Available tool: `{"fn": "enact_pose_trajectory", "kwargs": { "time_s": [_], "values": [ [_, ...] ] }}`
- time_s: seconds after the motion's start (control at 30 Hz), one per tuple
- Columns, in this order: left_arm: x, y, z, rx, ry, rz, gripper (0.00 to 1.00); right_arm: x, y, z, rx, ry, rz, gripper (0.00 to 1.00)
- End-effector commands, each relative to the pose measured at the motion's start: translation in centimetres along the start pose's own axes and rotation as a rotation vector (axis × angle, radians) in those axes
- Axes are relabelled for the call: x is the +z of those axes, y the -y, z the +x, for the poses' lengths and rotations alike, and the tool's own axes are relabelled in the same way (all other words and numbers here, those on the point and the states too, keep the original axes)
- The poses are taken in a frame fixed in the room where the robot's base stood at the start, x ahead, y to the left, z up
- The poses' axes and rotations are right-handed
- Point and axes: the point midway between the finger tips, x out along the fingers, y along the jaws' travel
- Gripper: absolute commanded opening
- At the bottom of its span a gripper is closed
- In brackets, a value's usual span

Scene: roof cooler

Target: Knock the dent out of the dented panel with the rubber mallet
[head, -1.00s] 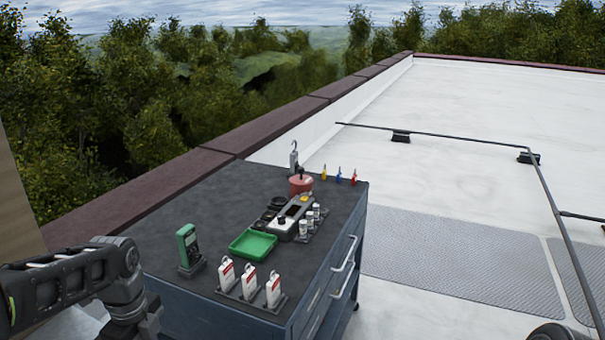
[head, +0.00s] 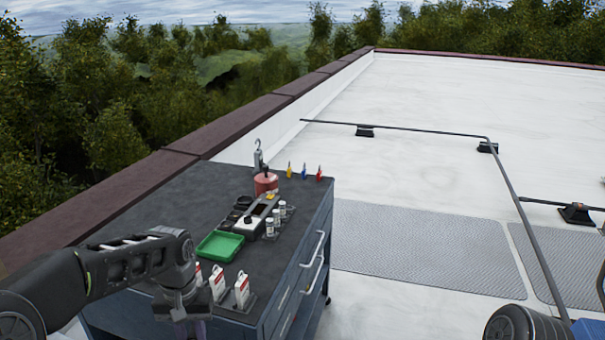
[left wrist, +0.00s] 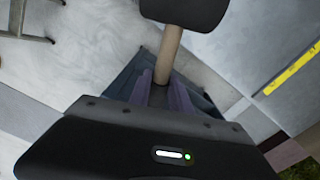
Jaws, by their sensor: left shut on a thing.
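My left gripper (left wrist: 161,92) is shut on the wooden handle (left wrist: 169,55) of the rubber mallet. The mallet's black head (left wrist: 186,10) shows at the top edge of the left wrist view, beyond the fingers. In the head view my left gripper (head: 190,326) is at the bottom edge, in front of the cart's near side, and the mallet cannot be made out there. Part of my right arm shows at the lower right, but its gripper is out of view. I cannot identify the dented panel in either view.
A dark cart (head: 185,195) carries a green tray (head: 219,245), a red container (head: 266,183), white-and-red packs (head: 242,291) and small bottles. A black rail (head: 420,132) runs across the white roof. The left wrist view shows a yellow strip (left wrist: 292,69) on a grey surface.

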Motion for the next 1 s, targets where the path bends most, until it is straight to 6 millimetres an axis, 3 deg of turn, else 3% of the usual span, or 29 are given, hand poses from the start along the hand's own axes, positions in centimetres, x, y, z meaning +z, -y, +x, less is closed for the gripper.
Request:
{"fn": "enact_pose_trajectory", "kwargs": {
  "time_s": [0.1,0.3,0.83,1.0],
  "values": [
    [-0.1,-2.8,1.1,-0.001,0.000,0.063,0.00,0.0,0.0,0.0,0.000,0.000,0.000,0.36],
    [0.1,-4.5,1.8,-0.002,-0.002,0.101,0.00,0.0,0.0,0.0,0.000,0.000,0.000,0.36],
    [0.2,-4.4,1.7,-0.001,-0.007,0.101,0.00,0.0,0.0,-0.1,0.000,0.000,0.000,0.36],
    [-0.1,-3.0,0.2,-0.001,-0.029,0.070,0.00,0.0,0.4,-0.9,0.000,0.000,-0.001,0.36]
  ]
}}
